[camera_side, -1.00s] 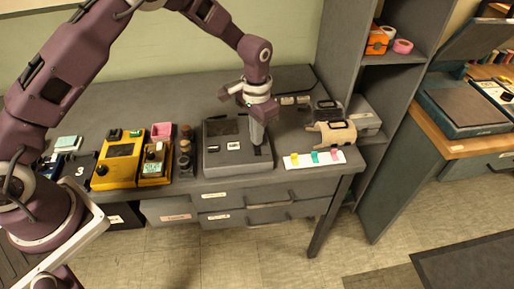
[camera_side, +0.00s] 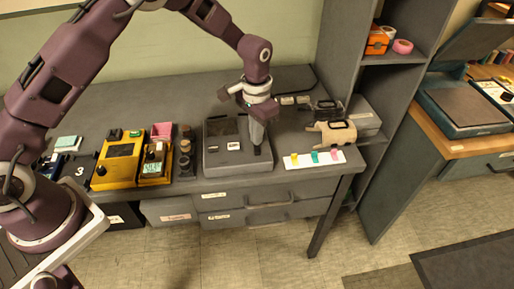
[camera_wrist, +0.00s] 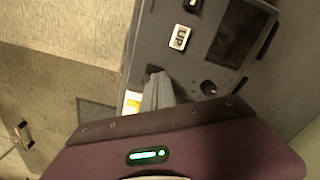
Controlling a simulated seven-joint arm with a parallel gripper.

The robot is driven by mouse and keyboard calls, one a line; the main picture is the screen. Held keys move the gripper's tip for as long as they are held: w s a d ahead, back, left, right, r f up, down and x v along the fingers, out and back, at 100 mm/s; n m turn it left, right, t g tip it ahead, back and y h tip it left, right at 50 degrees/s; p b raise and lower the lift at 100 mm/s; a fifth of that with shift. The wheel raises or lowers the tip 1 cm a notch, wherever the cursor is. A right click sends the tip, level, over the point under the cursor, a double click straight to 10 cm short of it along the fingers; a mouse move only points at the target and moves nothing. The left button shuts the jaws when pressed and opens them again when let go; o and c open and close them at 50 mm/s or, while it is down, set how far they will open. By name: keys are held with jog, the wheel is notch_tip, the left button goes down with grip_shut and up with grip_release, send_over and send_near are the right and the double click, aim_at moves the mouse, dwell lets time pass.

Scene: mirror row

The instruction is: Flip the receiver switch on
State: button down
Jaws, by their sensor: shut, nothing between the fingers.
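A grey box with a dark screen, likely the receiver (camera_side: 211,164), sits near the table's front edge. In the wrist view its grey panel (camera_wrist: 193,62) shows a dark screen, a round black knob (camera_wrist: 208,87) and a white label reading "UP" (camera_wrist: 180,37). My gripper (camera_side: 257,149) is shut and empty. It points down at the right part of the box, and its tips are at or just above the top. In the wrist view the gripper (camera_wrist: 157,88) is beside a small dark part at the panel's edge. I cannot make out the switch; the fingers may hide it.
Yellow devices (camera_side: 118,165) and dark round knobs (camera_side: 185,150) stand left of the box. A white card with colored tabs (camera_side: 314,159) and a beige item (camera_side: 331,134) lie to the right. A grey shelf (camera_side: 388,95) rises beyond. The back of the table is mostly clear.

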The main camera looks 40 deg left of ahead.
jog(key=shift+f, duration=0.95)
dwell(0.6)
jog(key=shift+r, duration=3.55)
notch_tip(320, 180, up, 7)
send_over(249, 151)
jog(key=s+a+r+n+t, duration=0.1)
jog(key=s+a+r+t, duration=0.15)
jog(key=s+r, duration=0.7)
jog(key=s+a+r+n+t, duration=0.1)
jog(key=s+r, duration=0.1)
jog(key=s, duration=0.8)
jog(key=s+a+r+n+t, duration=0.1)
jog(key=s+a+r+t, duration=0.1)
jog(key=s, duration=0.8)
jog(key=shift+r, duration=0.15)
